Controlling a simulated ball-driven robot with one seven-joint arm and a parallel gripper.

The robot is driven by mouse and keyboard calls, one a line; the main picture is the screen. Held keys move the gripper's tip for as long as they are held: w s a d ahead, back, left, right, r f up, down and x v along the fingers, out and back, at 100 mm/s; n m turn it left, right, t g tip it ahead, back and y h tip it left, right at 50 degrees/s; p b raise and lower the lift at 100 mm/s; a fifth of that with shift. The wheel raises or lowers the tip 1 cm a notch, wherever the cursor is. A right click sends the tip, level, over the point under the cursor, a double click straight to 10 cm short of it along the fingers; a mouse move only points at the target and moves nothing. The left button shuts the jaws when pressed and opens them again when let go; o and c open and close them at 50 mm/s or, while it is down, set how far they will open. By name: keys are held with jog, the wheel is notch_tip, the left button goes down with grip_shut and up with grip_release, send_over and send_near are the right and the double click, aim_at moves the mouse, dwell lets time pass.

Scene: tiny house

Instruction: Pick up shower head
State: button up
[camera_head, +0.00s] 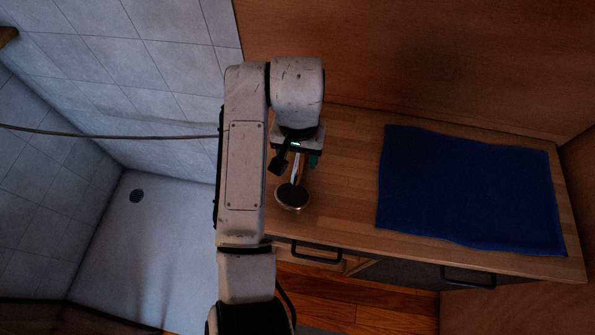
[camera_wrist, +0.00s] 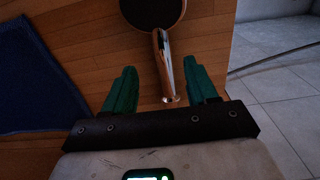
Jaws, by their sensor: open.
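The shower head (camera_head: 292,195) lies on the wooden counter near its front edge, with a dark round face and a shiny metal handle. In the wrist view the shower head (camera_wrist: 163,50) has its round face at the top and its handle pointing down toward my gripper. My gripper (camera_head: 296,164) is over the handle end in the head view. In the wrist view my gripper (camera_wrist: 160,80) is open, with a green finger on each side of the handle and gaps between. The handle is nearer the right finger. I cannot tell the exact height of the fingers over the counter.
A blue towel (camera_head: 470,190) lies flat on the right of the wooden counter (camera_head: 350,150). Drawers with dark handles (camera_head: 317,252) are below its front edge. A tiled shower area with a white floor (camera_head: 160,230) is at left. A thin cord or bar (camera_head: 110,136) crosses it.

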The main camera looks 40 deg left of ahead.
aim_at(296, 174)
jog(key=shift+s+f+p, duration=0.15)
jog(key=shift+f+p, duration=0.2)
jog(key=shift+f, duration=1.5)
jog(key=shift+s+f+p, duration=0.15)
jog(key=shift+f+p, duration=0.15)
jog(key=shift+f, duration=1.55)
grip_shut()
